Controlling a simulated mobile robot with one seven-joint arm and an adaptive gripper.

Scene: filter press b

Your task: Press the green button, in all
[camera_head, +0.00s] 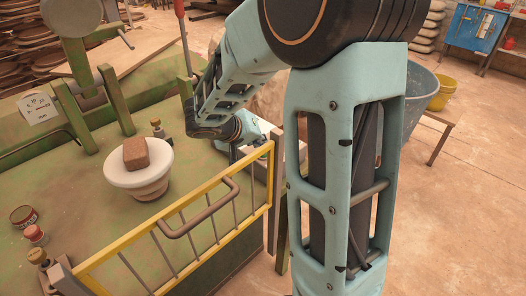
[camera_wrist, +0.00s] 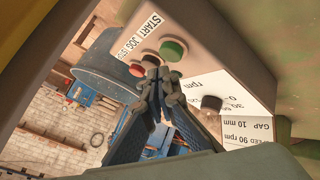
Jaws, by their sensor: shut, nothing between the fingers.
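The green button (camera_wrist: 173,50) is round and sits on a control box (camera_wrist: 205,70) with a white label strip reading START, JOG, and a partly legible third word. A dark button (camera_wrist: 150,61) and an orange-red button (camera_wrist: 137,70) sit in line with it. My gripper (camera_wrist: 160,76) is shut and empty, its fingertips just below the row of buttons in the wrist view, close to the dark and green ones. I cannot tell whether the tips touch anything. In the head view my wrist is beyond the yellow rail, and the buttons cannot be made out.
A black knob (camera_wrist: 211,103) stands on the box, right of my fingers. In the head view, a yellow guard rail (camera_head: 187,201) edges the green machine (camera_head: 105,225). A pale bowl (camera_head: 137,176) holds a brown block (camera_head: 135,154). A grey tub (camera_head: 418,84) stands right of my arm.

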